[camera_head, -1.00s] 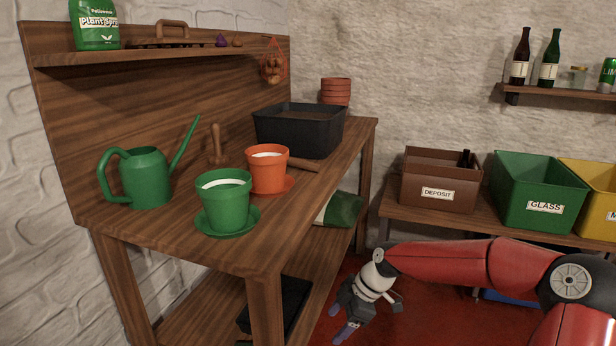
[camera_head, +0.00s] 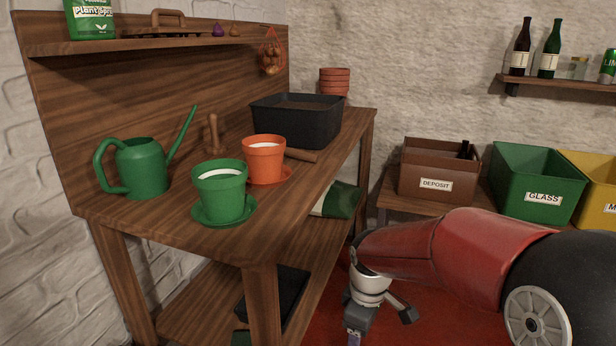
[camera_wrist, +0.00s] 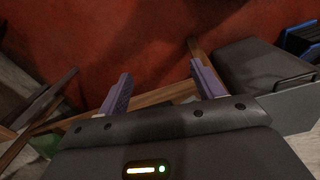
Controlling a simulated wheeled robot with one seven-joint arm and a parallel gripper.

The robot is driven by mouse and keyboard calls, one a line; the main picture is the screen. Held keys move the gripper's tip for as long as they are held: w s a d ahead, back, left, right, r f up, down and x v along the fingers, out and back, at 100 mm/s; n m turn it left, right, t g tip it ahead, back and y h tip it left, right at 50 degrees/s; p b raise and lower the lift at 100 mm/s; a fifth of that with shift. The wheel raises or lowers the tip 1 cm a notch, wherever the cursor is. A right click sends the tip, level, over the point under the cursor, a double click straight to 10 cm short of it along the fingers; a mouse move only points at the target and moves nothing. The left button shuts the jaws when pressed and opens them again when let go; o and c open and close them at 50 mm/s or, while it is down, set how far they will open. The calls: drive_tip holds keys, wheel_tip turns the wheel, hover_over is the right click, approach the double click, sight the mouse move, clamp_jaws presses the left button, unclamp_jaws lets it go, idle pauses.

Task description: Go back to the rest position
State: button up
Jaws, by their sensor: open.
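My gripper (camera_wrist: 160,92) is open in the wrist view, with its two purple fingers apart and nothing between them. Red floor and a wooden edge show beyond the fingers. In the head view my gripper (camera_head: 356,338) hangs low at the bottom, right of the wooden potting bench (camera_head: 205,238), and is partly cut off by the frame's lower edge. My red arm runs from it to the right edge.
The bench holds a green watering can (camera_head: 140,168), a green pot (camera_head: 220,196), an orange pot (camera_head: 264,160) and a black tub (camera_head: 297,128). A brown deposit crate (camera_head: 425,184) and a green glass crate (camera_head: 538,190) stand behind my arm.

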drive_tip(key=s+d+r+m+t, duration=0.2)
drive_tip(key=s+r+m, duration=0.3)
drive_tip(key=s, duration=0.3)
drive_tip(key=s+d+r+m+t, duration=0.2)
drive_tip(key=s+r+m, duration=0.4)
drive_tip(key=s, duration=0.3)
drive_tip(key=shift+d+r+m+t, duration=0.15)
drive_tip(key=shift+r+m+t, duration=0.1)
drive_tip(key=shift+m+t, duration=0.2)
